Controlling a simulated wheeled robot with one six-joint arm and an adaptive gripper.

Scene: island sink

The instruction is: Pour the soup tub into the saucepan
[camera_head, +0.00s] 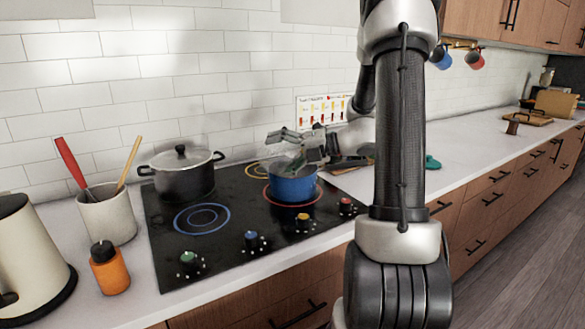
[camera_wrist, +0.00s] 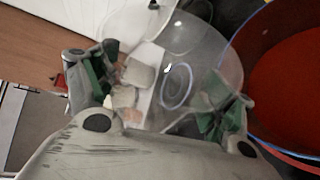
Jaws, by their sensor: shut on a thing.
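My gripper (camera_head: 306,142) is shut on a clear, see-through soup tub (camera_head: 284,157) just above the saucepan. The tub looks tilted, but its exact angle is hard to tell. In the wrist view, the tub (camera_wrist: 204,58) sits between the two green-padded fingers; pale tan patches show in or through it. The blue saucepan (camera_head: 292,187) stands on the red-ringed front right burner. In the wrist view, the saucepan (camera_wrist: 282,75) is at the right, beside the tub, with red-orange inside; I cannot tell whether this is soup or lining.
A lidded dark pot (camera_head: 183,178) stands at the back left of the black cooktop (camera_head: 165,250). A utensil crock (camera_head: 108,215), an orange bottle (camera_head: 110,272) and a cream kettle (camera_head: 30,265) are at the left. The blue-ringed front left burner is bare. A teal item (camera_head: 432,162) lies right of my arm.

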